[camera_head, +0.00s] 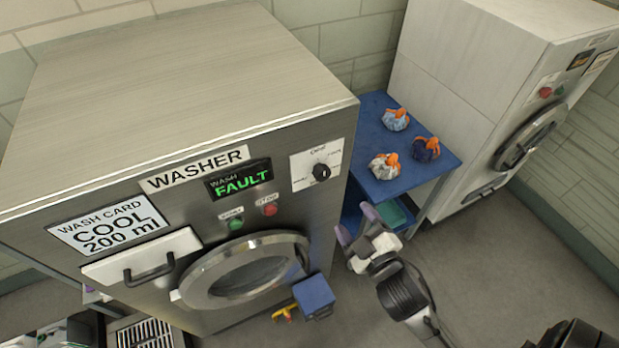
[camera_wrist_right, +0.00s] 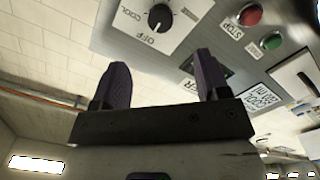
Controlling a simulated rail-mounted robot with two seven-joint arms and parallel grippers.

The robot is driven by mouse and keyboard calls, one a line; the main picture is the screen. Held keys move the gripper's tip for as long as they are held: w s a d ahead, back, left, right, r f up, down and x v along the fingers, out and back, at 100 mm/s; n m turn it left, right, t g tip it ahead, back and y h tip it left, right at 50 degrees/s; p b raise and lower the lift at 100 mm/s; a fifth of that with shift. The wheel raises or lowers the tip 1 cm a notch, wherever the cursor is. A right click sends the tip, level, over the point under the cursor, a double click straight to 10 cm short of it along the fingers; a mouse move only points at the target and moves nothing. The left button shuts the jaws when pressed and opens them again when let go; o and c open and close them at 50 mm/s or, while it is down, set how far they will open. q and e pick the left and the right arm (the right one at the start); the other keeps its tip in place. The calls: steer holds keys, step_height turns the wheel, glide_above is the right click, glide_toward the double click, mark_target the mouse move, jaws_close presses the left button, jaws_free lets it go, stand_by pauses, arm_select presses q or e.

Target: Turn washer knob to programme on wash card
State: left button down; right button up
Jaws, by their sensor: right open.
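The washer (camera_head: 190,75) fills the left of the head view. Its black knob (camera_head: 320,172) sits on a white dial plate at the front's upper right. The wrist view shows the knob (camera_wrist_right: 159,17) with COOL and OFF lettered around it; its exact setting is too small to tell. The wash card (camera_head: 108,227) reads COOL 200 ml. The display (camera_head: 240,180) reads WASH FAULT. My right gripper (camera_head: 357,223) is open and empty, below and right of the knob, apart from it. In the wrist view its fingers (camera_wrist_right: 162,60) point towards the dial plate. My left gripper is not in view.
Green (camera_head: 236,224) and red (camera_head: 270,210) buttons lie below the display, above the round door (camera_head: 245,272). A drawer (camera_head: 145,260) protrudes at left. A blue cart (camera_head: 400,187) with several tied bundles stands right of the washer. A blue box (camera_head: 315,294) is below the door.

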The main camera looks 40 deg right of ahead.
mark_target(325, 177)
steer(key=shift+n, duration=0.3)
steer(key=b+x, duration=0.2)
steer(key=b, duration=0.1)
steer(key=b+x, duration=0.6)
steer(key=b, duration=0.1)
steer(key=shift+w+a, duration=0.2)
steer(key=shift+w, duration=0.05)
steer(key=x, duration=0.4)
steer(key=shift+w+r, duration=0.2)
steer(key=shift+r, duration=0.15)
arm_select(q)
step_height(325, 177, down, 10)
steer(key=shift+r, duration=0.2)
arm_select(e)
steer(key=shift+w+d, duration=0.15)
steer(key=shift+w, duration=0.35)
steer(key=shift+c, duration=0.5)
